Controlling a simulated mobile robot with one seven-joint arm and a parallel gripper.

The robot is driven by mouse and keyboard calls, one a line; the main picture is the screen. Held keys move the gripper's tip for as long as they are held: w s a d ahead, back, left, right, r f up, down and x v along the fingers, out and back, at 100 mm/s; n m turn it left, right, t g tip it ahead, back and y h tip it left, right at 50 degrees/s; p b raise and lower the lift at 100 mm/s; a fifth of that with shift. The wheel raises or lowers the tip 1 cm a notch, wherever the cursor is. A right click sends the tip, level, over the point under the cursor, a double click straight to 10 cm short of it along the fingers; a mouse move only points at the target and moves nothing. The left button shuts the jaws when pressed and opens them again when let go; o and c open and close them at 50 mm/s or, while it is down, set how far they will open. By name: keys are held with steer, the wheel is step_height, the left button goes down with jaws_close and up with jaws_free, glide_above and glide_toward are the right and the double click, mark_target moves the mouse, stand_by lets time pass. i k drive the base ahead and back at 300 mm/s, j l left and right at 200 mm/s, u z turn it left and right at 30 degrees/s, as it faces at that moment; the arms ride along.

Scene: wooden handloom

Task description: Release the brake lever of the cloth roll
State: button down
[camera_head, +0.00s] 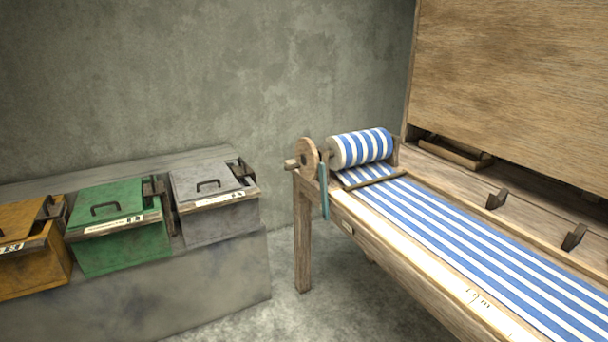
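The cloth roll (361,148) is wound with blue and white striped cloth. It sits at the far left end of the wooden loom. A round wooden disc (307,153) with a short peg stands at the roll's left end. A thin blue-green lever (324,192) hangs nearly upright beside the disc, against the outer side of the loom frame. It looks like the brake lever; whether it is engaged cannot be told. My gripper is not in view.
Striped cloth (460,222) runs along the loom bed toward the lower right. A large wooden panel (510,80) stands behind it. Grey (212,190), green (113,220) and yellow (25,245) lidded boxes sit on a ledge (150,302) at left. Floor (276,275) shows between ledge and loom.

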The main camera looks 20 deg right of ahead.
mark_target(322, 166)
steer(key=i, duration=1.2)
steer(key=i+z, duration=0.2)
steer(key=z, duration=0.2)
